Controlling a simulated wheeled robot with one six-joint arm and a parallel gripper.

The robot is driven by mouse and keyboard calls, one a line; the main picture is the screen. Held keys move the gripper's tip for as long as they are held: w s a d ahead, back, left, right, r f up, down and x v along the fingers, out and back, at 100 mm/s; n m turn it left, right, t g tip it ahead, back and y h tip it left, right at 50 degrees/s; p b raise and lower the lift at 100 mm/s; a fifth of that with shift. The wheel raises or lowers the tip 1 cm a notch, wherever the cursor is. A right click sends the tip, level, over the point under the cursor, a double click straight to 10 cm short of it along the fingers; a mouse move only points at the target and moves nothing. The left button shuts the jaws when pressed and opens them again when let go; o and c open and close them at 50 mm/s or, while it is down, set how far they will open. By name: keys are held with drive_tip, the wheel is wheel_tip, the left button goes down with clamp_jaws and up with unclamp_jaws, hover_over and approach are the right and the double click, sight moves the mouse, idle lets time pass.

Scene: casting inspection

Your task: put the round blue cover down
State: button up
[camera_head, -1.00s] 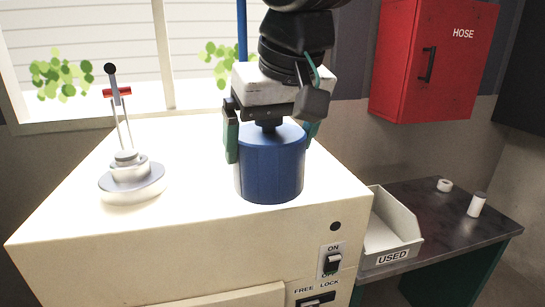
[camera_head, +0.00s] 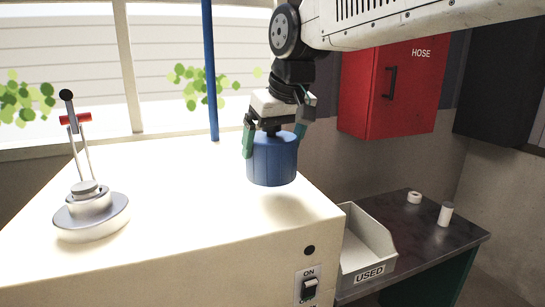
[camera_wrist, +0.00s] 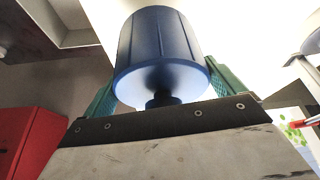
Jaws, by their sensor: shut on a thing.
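The round blue cover (camera_head: 271,160) is a short upright cylinder with a dark knob on top. My gripper (camera_head: 272,142) is shut on it, with one green finger on each side. The cover is above the right part of the cream cabinet top (camera_head: 190,225), and a soft shadow lies below it, so it looks held a little off the surface. In the wrist view the cover (camera_wrist: 160,50) sits between the green fingers, its knob toward the gripper palm.
A round metal fixture (camera_head: 90,208) with a red-handled lever stands on the cabinet's left. A bin marked USED (camera_head: 368,262) sits to the right on a dark table (camera_head: 440,238) with white rolls. A red HOSE box (camera_head: 392,85) and a blue pole (camera_head: 209,70) are behind. The middle of the top is clear.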

drive_tip(key=shift+f, duration=1.6)
drive_tip(key=shift+f, duration=0.15)
drive_tip(key=o, duration=0.7)
drive_tip(key=v, duration=1.2)
drive_tip(key=s+d+f+m+g, duration=0.1)
drive_tip(key=s+d+f, duration=0.5)
drive_tip(key=s+f, duration=0.1)
drive_tip(key=s+d+f+m+g+h, duration=0.1)
drive_tip(key=s+d+f+m, duration=0.1)
drive_tip(key=s+d+f, duration=0.5)
drive_tip(key=s+d+f+m+h, duration=0.1)
drive_tip(key=s+d+f+m, duration=0.1)
drive_tip(key=s+d+f, duration=0.5)
drive_tip(key=shift+s+f+g, duration=0.2)
drive_tip(key=shift+s+f, duration=0.1)
drive_tip(key=shift+s, duration=0.3)
drive_tip(key=shift+s+f+g, duration=0.2)
drive_tip(key=shift+s+f, duration=0.1)
drive_tip(key=shift+s, duration=0.25)
